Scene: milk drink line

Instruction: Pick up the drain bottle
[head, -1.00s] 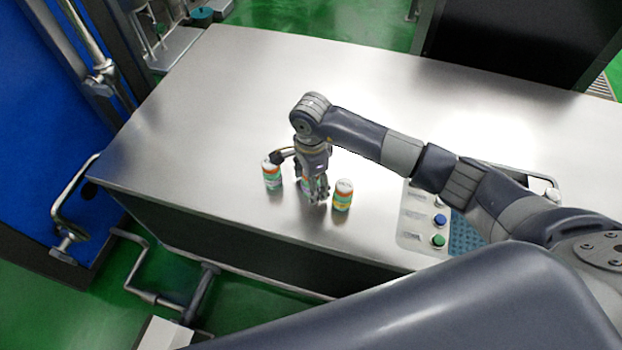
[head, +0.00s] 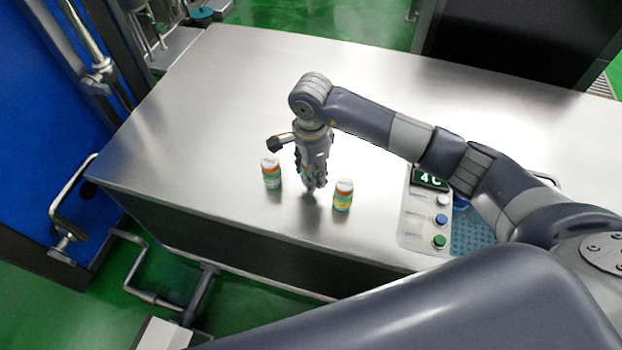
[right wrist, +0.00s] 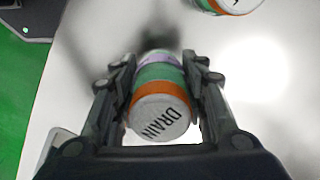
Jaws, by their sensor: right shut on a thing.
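The drain bottle (right wrist: 160,105) has a white cap marked DRAIN and orange and green bands. In the right wrist view it sits between the fingers of my right gripper (right wrist: 163,95), which is shut on it. In the head view my right gripper (head: 314,182) points down over the table between two similar bottles, and its fingers hide nearly all of the drain bottle. One bottle (head: 271,174) stands upright to its left, another (head: 343,195) upright to its right. My left gripper is not in view.
The steel table (head: 220,110) is broad and mostly clear behind the bottles. A panel with a green button (head: 439,241), a blue button (head: 441,219) and a display (head: 430,178) reading 4C lies at right. The bottles stand near the front edge.

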